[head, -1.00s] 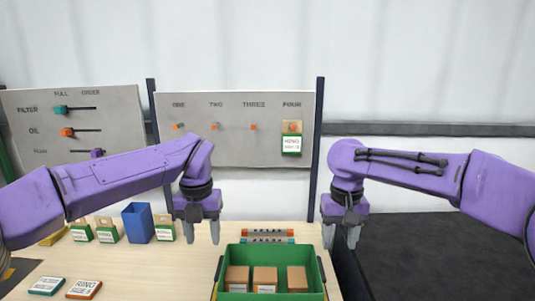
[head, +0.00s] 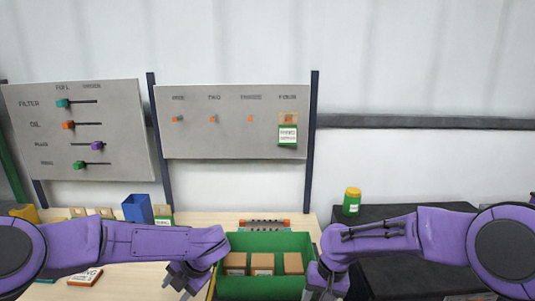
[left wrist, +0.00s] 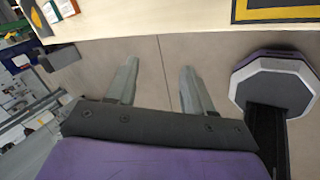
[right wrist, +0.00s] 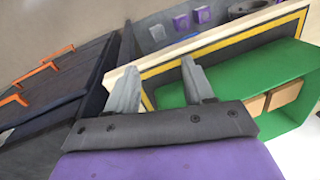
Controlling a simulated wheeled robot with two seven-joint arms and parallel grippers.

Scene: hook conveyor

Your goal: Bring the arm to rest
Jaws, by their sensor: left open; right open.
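My left gripper (head: 180,280) is low at the left of the green bin in the head view, near the table's front. In the left wrist view its jaws (left wrist: 155,85) are apart and empty, with the floor and the table edge beyond them. My right gripper (head: 322,290) is at the right front corner of the bin in the head view, its tips partly cut off by the frame. In the right wrist view its jaws (right wrist: 160,85) are apart with nothing between them, close to the table's edge and the bin.
The green bin (head: 270,287) holds several brown boxes. A board (head: 235,140) with hooks has one tagged item (head: 287,135) under FOUR. A slider board (head: 85,160) is at left. A blue container (head: 138,208) stands on the table. A yellow-lidded green jar (head: 352,202) stands on the dark surface at right.

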